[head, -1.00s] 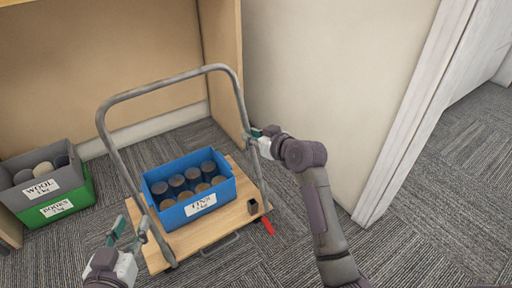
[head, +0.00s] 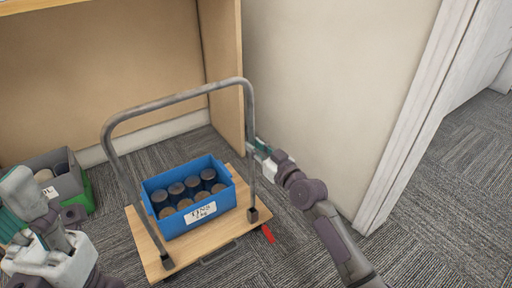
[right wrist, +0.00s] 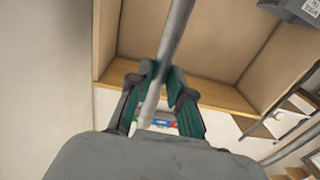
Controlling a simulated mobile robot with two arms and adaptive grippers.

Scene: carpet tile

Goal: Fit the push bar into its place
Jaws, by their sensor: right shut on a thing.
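The push bar (head: 175,98) is a grey metal U-shaped tube standing roughly upright over the wooden trolley deck (head: 150,246). My right gripper (head: 257,146) is shut on the right leg, partway up. In the right wrist view the bar (right wrist: 177,30) passes between its fingers (right wrist: 157,80). My left gripper (head: 22,210) is at the lower left, away from the bar; its opening is unclear.
A blue crate (head: 160,225) of several tins stands on the deck. A red pedal (head: 268,234) sticks out at the deck's right. A wooden shelf and wall stand close behind.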

